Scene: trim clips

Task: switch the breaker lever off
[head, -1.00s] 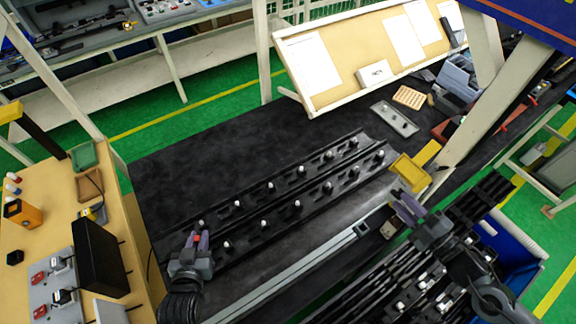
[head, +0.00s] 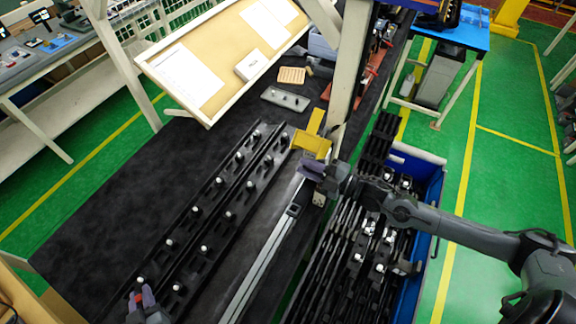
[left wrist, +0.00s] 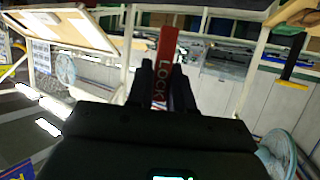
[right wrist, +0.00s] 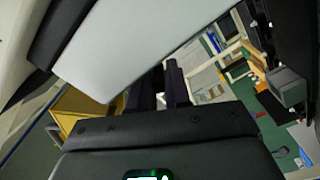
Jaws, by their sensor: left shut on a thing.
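My left gripper (head: 142,300) is at the lower left of the head view, over the near end of the black rails. It is shut on a red tag (left wrist: 165,62) lettered "LOCK", which stands up between the fingers in the left wrist view. My right gripper (head: 312,170) is just below a yellow bin (head: 311,146) in the head view. In the right wrist view its fingers (right wrist: 161,88) show a narrow gap with nothing seen held. I cannot make out a breaker lever in any view.
Black rails (head: 215,215) with several white-topped clips lie on the dark table (head: 110,190). A blue crate (head: 428,190) of black parts stands to the right. A slanted board (head: 215,45) with papers stands behind. A white post (head: 350,60) rises near the yellow bin.

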